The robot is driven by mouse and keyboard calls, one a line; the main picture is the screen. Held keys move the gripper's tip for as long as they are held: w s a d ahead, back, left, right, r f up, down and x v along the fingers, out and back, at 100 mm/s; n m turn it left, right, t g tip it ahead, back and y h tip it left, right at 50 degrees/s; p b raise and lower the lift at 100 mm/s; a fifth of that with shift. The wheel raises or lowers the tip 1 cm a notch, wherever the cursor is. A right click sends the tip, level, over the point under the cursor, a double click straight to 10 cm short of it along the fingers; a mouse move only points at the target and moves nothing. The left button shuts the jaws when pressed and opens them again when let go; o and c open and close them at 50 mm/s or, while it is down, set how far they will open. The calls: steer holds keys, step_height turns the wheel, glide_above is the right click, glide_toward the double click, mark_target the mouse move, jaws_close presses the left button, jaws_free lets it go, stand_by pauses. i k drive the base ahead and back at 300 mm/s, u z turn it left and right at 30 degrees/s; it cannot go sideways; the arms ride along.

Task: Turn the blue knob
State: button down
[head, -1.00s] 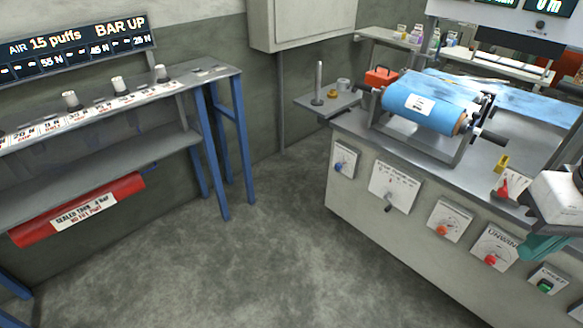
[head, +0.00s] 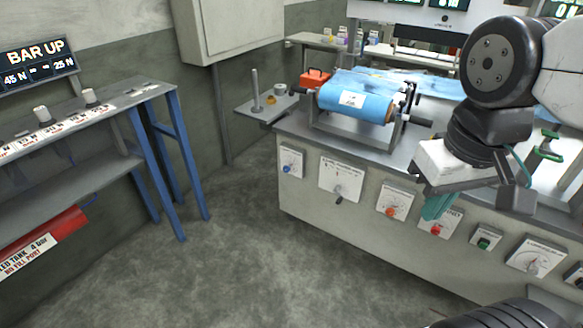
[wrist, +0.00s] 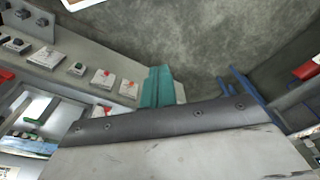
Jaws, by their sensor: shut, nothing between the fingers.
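The blue knob (head: 287,169) sits on a small white plate at the left end of the machine's front panel in the head view. My gripper (head: 436,207) is at the right, in front of the panel by the red knobs, well to the right of the blue knob and apart from it. Its teal fingers are together with nothing between them. In the wrist view the shut fingers (wrist: 157,87) show at centre, and I cannot make out the blue knob there.
Along the panel (head: 330,225) are a dial plate (head: 341,178), an orange-red knob (head: 391,211), a red knob (head: 436,229) and a green button (head: 484,243). A blue film roll (head: 357,101) lies on top. A blue-legged bench (head: 140,92) stands at left. The floor (head: 245,250) between is clear.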

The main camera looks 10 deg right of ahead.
mark_target(287, 169)
steer(key=u, duration=0.65)
steer(key=i, duration=1.6)
steer(key=z, duration=0.4)
